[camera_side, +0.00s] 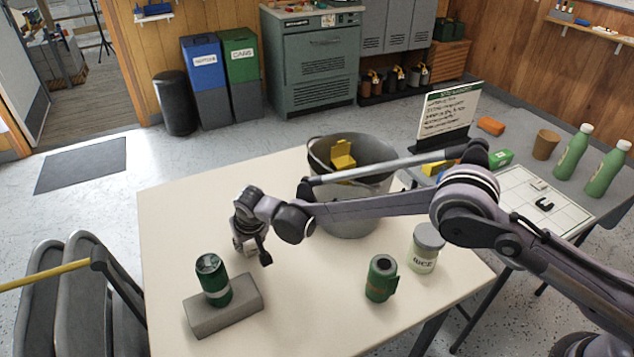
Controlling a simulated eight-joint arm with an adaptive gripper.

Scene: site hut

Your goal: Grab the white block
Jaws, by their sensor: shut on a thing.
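My gripper (252,252) reaches down over the middle left of the cream table (165,215), its fingers close to the tabletop. It is shut on a small pale thing, the white block (250,247), which shows only in part between the fingers. The fingers and wrist hide the rest of it. I cannot tell whether the block touches the table or is held just above it.
A green can (213,280) stands on a grey slab (224,306) in front of my gripper. A green mug (381,278) and a lidded jar (425,248) stand to the right. A grey metal bucket (347,220) holding yellow pieces stands behind my arm. The table's left part is clear.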

